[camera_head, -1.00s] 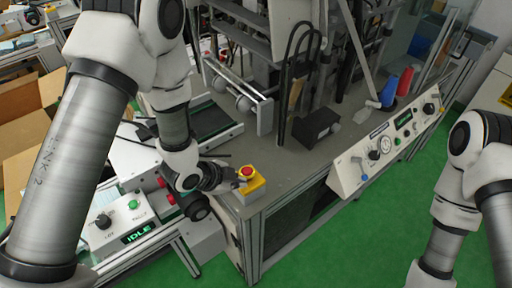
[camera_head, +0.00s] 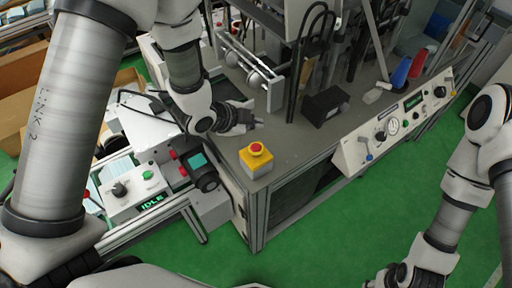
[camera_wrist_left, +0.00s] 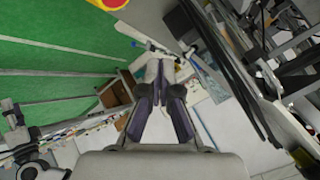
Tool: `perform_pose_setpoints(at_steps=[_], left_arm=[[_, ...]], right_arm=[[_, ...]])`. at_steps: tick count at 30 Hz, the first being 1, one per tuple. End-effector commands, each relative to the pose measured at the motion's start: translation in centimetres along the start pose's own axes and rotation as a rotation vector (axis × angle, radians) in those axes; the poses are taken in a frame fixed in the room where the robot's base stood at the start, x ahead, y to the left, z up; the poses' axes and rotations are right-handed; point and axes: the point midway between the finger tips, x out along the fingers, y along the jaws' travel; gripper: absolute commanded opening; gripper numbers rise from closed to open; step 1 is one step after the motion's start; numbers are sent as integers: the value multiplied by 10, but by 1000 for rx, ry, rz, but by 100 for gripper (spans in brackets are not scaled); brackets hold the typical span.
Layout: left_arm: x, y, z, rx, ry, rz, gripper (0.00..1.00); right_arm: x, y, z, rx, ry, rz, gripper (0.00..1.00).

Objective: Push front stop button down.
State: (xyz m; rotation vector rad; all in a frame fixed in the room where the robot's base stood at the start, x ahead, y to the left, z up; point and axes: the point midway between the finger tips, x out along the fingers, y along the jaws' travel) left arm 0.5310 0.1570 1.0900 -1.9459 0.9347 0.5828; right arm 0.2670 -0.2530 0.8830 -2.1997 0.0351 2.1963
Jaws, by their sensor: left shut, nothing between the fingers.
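The front stop button is a red mushroom head (camera_head: 257,149) on a yellow box (camera_head: 258,164) at the near corner of the grey machine table. It shows uncovered in the head view. In the left wrist view only part of the red button (camera_wrist_left: 112,3) and its yellow box show, cut off at the top edge. My left gripper (camera_head: 257,124) is shut and empty, just behind the button and apart from it. Its closed fingers also show in the left wrist view (camera_wrist_left: 160,72). My right gripper (camera_head: 384,279) is partly in view at the bottom edge, its jaws unclear.
A panel with a green "IDLE" display (camera_head: 152,202) stands at the left. A sloped control panel (camera_head: 390,130) runs along the table's right front. A black box (camera_head: 325,106) stands on the table. Green floor (camera_head: 330,225) lies open in front.

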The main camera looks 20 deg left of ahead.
Motion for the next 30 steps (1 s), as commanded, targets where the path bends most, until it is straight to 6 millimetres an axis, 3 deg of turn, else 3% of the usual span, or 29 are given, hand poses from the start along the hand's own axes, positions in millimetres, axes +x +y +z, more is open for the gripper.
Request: perform_pose_setpoints(at_steps=[1, 13, 30], left_arm=[[9, 7, 6, 0, 0, 1, 0], [48, 35, 35, -1, -1, 0, 0], [51, 37, 37, 0, 0, 0, 0]], right_arm=[[11, 0, 0, 0, 0, 0, 40], [56, 0, 0, 0, 0, 0, 40], [58, 0, 0, 0, 0, 0, 40]])
